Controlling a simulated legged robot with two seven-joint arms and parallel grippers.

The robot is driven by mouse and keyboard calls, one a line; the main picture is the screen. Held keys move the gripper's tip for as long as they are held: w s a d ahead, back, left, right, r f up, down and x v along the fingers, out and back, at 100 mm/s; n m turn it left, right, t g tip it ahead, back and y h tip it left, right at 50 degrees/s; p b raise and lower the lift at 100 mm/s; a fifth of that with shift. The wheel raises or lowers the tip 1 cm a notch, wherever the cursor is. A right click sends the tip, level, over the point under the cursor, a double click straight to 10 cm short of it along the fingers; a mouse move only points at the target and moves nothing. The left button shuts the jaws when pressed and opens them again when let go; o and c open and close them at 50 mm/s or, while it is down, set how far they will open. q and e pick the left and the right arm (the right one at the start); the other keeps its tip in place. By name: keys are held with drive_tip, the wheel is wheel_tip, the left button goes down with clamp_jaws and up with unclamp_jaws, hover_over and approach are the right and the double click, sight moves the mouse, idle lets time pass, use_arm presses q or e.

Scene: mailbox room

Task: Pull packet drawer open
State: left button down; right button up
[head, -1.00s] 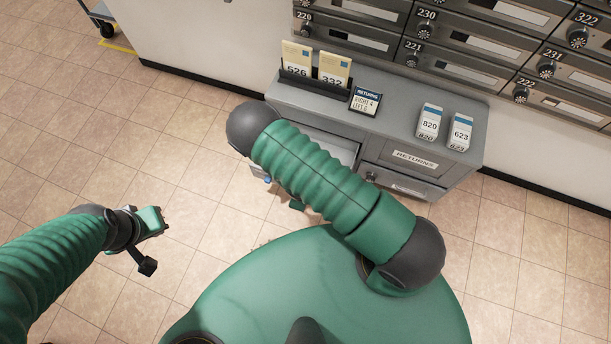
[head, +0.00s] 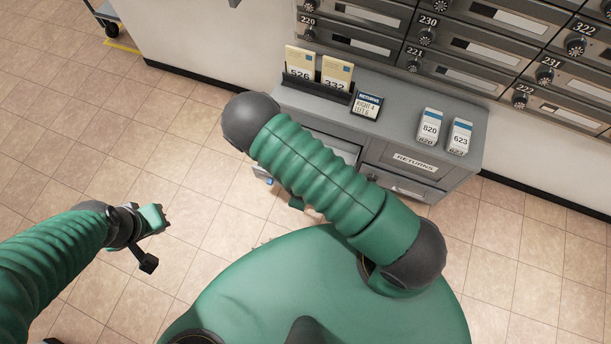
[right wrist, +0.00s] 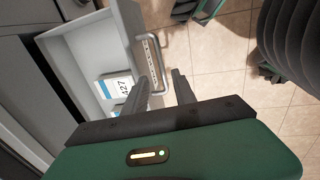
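The packet drawer (right wrist: 85,57) stands open from the grey cabinet in the right wrist view, with white and blue packets (right wrist: 115,88) inside, one marked 427. Its bar handle (right wrist: 160,66) is on the drawer front. My right gripper (right wrist: 160,76) has its two fingers apart, with the handle's near end showing between them; I cannot tell whether they touch it. In the head view the open drawer (head: 336,151) is partly hidden by my right arm, which also hides most of the right gripper. My left gripper (head: 152,220) is over bare floor, far from the cabinet.
The cabinet top (head: 395,120) holds a card rack (head: 317,87), a small returns sign (head: 367,104) and two white packets (head: 445,132). A returns compartment (head: 414,160) is right of the drawer. Mailboxes (head: 450,45) line the wall.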

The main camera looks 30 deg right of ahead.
wheel_tip(320, 180, up, 11)
drive_tip(key=s+a+p, duration=0.1)
drive_tip(key=p, duration=0.2)
drive_tip(key=shift+s+a+f, duration=0.15)
drive_tip(key=shift+s+a, duration=0.05)
